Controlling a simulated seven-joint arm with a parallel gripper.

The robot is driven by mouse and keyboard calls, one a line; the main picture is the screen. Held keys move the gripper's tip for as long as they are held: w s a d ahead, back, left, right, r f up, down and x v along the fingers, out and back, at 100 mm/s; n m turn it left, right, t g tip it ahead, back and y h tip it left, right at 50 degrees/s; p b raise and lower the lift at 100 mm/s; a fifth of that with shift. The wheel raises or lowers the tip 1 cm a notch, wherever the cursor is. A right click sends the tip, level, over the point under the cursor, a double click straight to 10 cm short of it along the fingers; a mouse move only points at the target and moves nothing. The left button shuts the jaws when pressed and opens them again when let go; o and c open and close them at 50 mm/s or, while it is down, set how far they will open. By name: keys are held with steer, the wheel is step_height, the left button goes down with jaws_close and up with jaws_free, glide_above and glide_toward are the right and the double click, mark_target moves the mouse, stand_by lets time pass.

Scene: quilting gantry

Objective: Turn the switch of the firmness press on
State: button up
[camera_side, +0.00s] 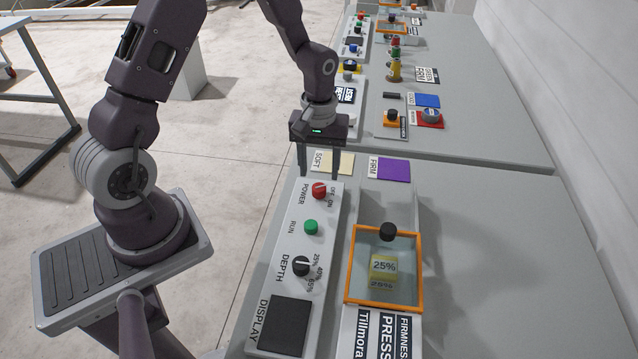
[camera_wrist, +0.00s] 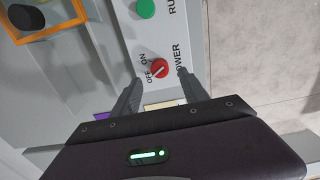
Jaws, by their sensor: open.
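The firmness press has a pale control panel (camera_side: 285,240) with a red POWER switch (camera_side: 319,190) at its far end, marked OFF and ON. The switch also shows in the wrist view (camera_wrist: 159,68), with a pale pointer line; it is too small to tell surely which label it points at. The display (camera_side: 284,326) is dark. My gripper (camera_side: 319,176) is open and points down at the far end of the panel. In the wrist view its fingertips (camera_wrist: 160,76) are on either side of the switch, and no contact is visible.
A green RUN button (camera_side: 311,227) and black DEPTH knob (camera_side: 301,266) sit nearer on the panel. An orange-framed press chamber (camera_side: 420,265) with a yellow 25% block (camera_side: 383,267) stands right. SOFT (camera_side: 338,162) and purple FIRM (camera_side: 394,169) pads lie behind.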

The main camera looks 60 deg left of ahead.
mark_target(319, 187)
step_height(319, 187, down, 5)
steer(key=shift+f, duration=0.2)
steer(key=shift+c, duration=0.2)
jaws_close()
steer(key=m, duration=0.5)
steer(key=shift+m, duration=0.4)
steer(key=m, duration=0.6)
stand_by(0.6)
